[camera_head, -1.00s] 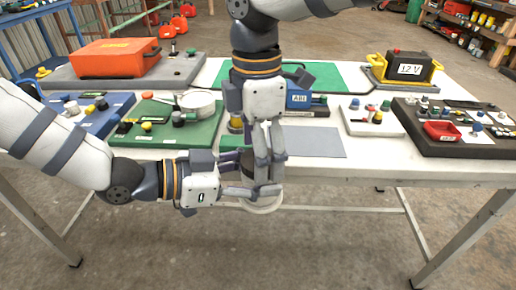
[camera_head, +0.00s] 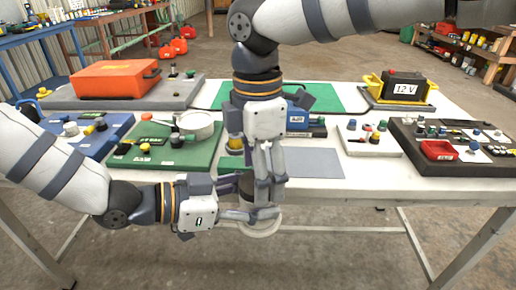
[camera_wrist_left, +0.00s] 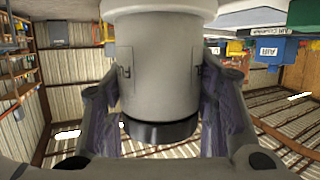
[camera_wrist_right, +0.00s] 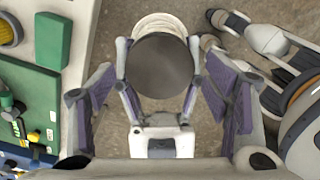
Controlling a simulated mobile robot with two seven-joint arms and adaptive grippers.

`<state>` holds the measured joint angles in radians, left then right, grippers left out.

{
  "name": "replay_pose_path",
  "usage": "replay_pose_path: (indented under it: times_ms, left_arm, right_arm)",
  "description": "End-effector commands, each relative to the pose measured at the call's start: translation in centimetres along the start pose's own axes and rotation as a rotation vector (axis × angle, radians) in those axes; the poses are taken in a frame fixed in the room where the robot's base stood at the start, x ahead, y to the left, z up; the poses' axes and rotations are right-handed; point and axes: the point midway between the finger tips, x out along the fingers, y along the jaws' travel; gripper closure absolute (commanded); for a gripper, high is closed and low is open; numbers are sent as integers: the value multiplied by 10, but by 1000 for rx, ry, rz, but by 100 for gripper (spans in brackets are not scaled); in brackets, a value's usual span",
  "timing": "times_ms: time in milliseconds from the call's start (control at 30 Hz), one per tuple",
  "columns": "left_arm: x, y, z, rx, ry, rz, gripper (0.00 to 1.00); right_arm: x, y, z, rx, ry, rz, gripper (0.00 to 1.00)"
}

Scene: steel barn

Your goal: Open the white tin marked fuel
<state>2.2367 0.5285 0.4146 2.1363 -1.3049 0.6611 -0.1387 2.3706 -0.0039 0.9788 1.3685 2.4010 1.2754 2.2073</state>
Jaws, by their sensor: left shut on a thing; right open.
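The pale grey-white tin (camera_wrist_left: 155,75) is held upright in front of the table's front edge, with a dark round lid (camera_wrist_right: 160,67) on top. Its white rim at the lower end also shows in the head view (camera_head: 260,230). My left gripper (camera_head: 258,216) is shut around the tin's body from the side. My right gripper (camera_head: 263,192) points down from above, open, its fingers on both sides of the lid; I cannot tell whether they touch it. The two grippers partly hide the tin.
The white table (camera_head: 360,183) carries a green board (camera_head: 200,150) with a white pan, an orange case (camera_head: 115,78), a grey mat (camera_head: 314,164), a 12 V battery (camera_head: 404,87) and a dark board (camera_head: 455,160) with a red tray. Open floor lies below the tin.

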Motion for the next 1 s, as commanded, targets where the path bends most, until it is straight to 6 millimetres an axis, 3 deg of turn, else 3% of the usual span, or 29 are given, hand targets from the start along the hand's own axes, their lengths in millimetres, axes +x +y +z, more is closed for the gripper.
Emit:
replay_pose_path:
  times_ms: [333, 567, 600, 667, 1000]
  left_arm:
    - [0, 0, -2, 3, 3, -1, 100]
    - [0, 0, -2, 3, 4, -1, 100]
    - [0, 0, -2, 3, 4, -1, 100]
    - [0, 0, -2, 3, 4, -1, 100]
    - [0, 0, -2, 3, 3, -1, 100]
  right_arm:
    - [7, 0, 0, -1, -1, 3, 29]
    - [7, 0, 0, -1, -1, 2, 79]
    - [7, 0, 0, -1, -1, 2, 41]
    - [7, 0, 0, -1, -1, 2, 28]
    - [4, 0, 0, -1, -1, 3, 26]
